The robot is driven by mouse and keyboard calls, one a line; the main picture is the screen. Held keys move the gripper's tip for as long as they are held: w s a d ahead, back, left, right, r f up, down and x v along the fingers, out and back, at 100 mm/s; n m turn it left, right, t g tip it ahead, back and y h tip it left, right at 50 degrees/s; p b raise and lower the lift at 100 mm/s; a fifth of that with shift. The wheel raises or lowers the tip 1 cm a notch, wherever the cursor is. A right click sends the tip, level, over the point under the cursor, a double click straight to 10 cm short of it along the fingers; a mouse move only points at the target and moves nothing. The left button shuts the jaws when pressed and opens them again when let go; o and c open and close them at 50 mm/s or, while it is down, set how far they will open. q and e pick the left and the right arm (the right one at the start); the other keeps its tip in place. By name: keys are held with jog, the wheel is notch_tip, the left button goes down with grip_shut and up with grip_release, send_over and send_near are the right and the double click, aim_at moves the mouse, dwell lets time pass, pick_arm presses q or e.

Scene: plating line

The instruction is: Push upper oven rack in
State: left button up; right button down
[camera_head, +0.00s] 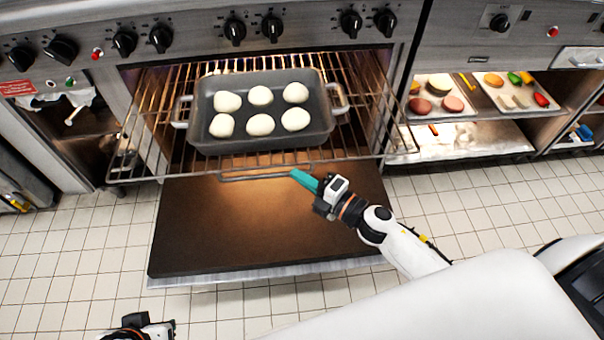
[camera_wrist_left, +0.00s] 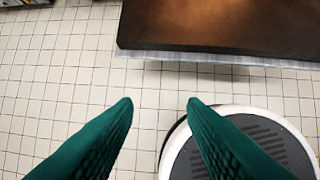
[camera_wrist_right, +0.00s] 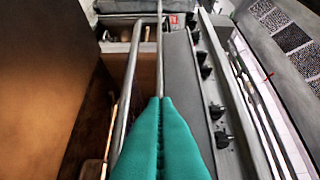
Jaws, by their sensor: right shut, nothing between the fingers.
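The upper oven rack (camera_head: 360,158), a wire shelf, sticks out of the lit oven over the lowered door (camera_head: 240,225). A grey roasting pan (camera_head: 265,143) with several white dough balls sits on it. My right gripper (camera_head: 295,174) is shut and empty, its teal fingertips at the rack's front bar, right of the middle. In the right wrist view, the shut fingertips (camera_wrist_right: 160,99) meet the end of a thin metal rod in the picture; contact is unclear. My left gripper (camera_wrist_left: 160,102) is open and empty above the floor; its fingers are outside the head view.
A row of black knobs (camera_head: 235,31) lines the panel above the oven. Shelves with food trays (camera_head: 440,96) stand to the right. The tiled floor (camera_head: 60,270) in front is clear. A second rack cannot be made out.

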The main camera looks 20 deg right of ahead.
pick_arm(q)
jog(key=shift+w, duration=0.2)
pick_arm(e)
jog(key=shift+w+d, duration=0.1)
jog(key=shift+w, duration=0.3)
jog(key=shift+w, duration=0.1)
